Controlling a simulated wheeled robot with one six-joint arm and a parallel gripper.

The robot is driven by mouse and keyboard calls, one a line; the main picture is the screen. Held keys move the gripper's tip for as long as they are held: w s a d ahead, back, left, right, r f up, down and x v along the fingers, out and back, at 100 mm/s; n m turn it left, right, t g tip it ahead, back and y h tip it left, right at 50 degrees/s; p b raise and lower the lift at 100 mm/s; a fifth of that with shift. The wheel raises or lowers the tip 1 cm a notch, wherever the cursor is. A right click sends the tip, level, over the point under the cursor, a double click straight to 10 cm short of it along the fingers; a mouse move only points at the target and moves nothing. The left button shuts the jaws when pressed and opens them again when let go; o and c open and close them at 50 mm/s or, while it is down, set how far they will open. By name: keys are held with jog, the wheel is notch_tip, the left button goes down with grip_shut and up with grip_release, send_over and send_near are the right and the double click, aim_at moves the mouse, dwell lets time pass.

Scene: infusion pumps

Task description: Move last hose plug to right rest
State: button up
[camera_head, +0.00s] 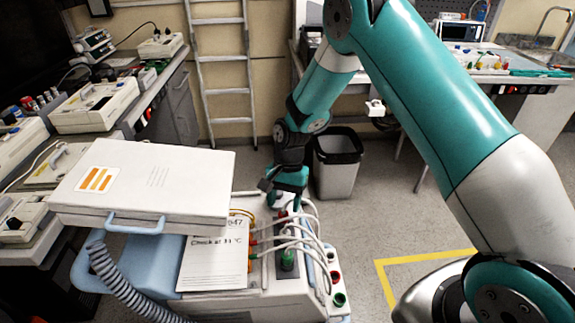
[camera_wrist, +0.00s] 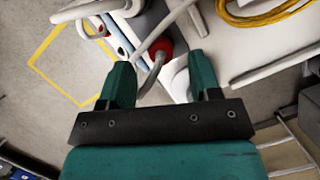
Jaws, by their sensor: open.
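My gripper (camera_head: 285,196) is over the far end of a white cart (camera_head: 225,307), pointing down. In the wrist view its two teal fingers (camera_wrist: 162,78) are apart, with a grey hose running through the gap. A round red plug or socket (camera_wrist: 161,47) shows just beyond the fingertips; I cannot tell whether they touch it. Several white hoses (camera_head: 300,235) curve across the cart top. A green plug (camera_head: 288,260) stands upright on a dark panel (camera_head: 286,272). Red (camera_head: 334,277) and green (camera_head: 340,299) round fittings sit on the cart's right side. Which plug is the last is unclear.
A white case (camera_head: 145,185) and a printed sheet (camera_head: 213,262) lie on the cart, left of the hoses. A ribbed hose (camera_head: 125,285) hangs at its left. A bin (camera_head: 337,160) stands behind. Yellow-coiled tubing (camera_wrist: 262,12) is near the gripper. Floor at right is clear.

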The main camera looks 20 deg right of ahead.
jog(key=v, duration=1.4)
jog(key=s+a+r+n+t, duration=0.1)
jog(key=s+a+r+n, duration=0.3)
jog(key=s+r, duration=0.25)
jog(key=s+a+r+n+y, duration=0.1)
jog(key=s+n, duration=0.4)
jog(key=s, duration=0.6)
jog(key=s+a+r+n+t+y, duration=0.1)
jog(key=s+r+n, duration=0.4)
jog(key=s, duration=0.6)
jog(key=shift+a+r+n+t+b, duration=0.2)
jog(key=shift+a+n+t+b, duration=0.15)
jog(key=shift+a+n, duration=0.45)
jog(key=shift+a, duration=0.1)
jog(key=shift+c, duration=0.2)
